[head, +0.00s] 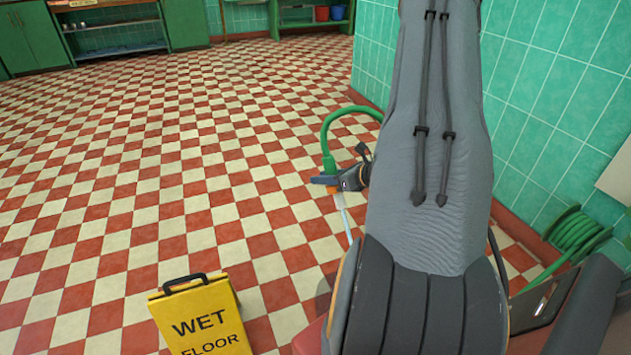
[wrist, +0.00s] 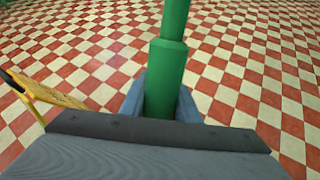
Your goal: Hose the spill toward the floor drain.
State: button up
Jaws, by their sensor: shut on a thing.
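My gripper (head: 328,181) is right of the middle in the head view, low over the tiled floor. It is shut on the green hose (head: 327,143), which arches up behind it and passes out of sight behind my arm. In the wrist view, the thick green end of the hose (wrist: 165,78) stands between the two blue-grey fingers of my gripper (wrist: 160,100). A thin pale streak (head: 344,217) runs down from the gripper in the head view; I cannot tell whether it is water. I can make out neither a spill nor a floor drain.
A yellow wet floor sign (head: 203,318) stands at the bottom, left of my arm; it also shows in the wrist view (wrist: 50,95). A green hose reel (head: 575,232) is at the right wall. Green cabinets (head: 32,38) line the back. The checkered floor (head: 150,180) left is open.

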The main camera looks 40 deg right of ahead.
jog(key=d, duration=1)
jog(key=shift+s+d, duration=0.15)
jog(key=shift+d, duration=0.25)
